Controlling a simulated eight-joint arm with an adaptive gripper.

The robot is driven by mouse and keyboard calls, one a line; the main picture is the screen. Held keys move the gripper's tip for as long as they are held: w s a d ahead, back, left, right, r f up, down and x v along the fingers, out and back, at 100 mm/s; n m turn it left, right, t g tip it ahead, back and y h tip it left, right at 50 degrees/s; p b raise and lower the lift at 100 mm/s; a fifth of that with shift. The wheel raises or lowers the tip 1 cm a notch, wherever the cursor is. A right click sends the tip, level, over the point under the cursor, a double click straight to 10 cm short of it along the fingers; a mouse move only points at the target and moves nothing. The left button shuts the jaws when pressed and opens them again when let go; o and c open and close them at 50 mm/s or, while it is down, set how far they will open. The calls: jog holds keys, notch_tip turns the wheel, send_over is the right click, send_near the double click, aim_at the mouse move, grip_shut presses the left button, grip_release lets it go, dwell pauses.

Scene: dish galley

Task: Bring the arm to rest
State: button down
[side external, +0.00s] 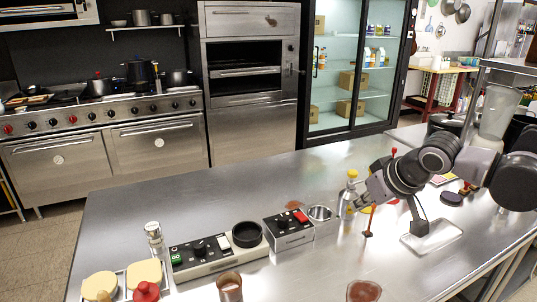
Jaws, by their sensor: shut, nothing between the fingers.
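My arm reaches in from the right over the steel counter (130,205). My gripper (358,207) is at its left end, low over the right half of the counter. It is shut and holds nothing. It is close to a clear bottle with a yellow top (351,177), which it partly overlaps in the view; I cannot tell whether they touch. The fingertips are small here.
Left of my gripper are a metal cup (320,213), a box with a red switch (289,230) and a control panel with a black round dish (246,235). A red stand (367,234) and a clear tray (443,236) are near my arm.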

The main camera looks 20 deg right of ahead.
jog(key=s+d+f, duration=0.3)
jog(key=s+d, duration=0.1)
jog(key=s, duration=0.2)
jog(key=s+d+f, duration=0.3)
jog(key=s+d, duration=0.1)
jog(key=s, duration=0.2)
jog(key=shift+s+f, duration=0.15)
jog(key=shift+f, duration=0.1)
dwell(0.6)
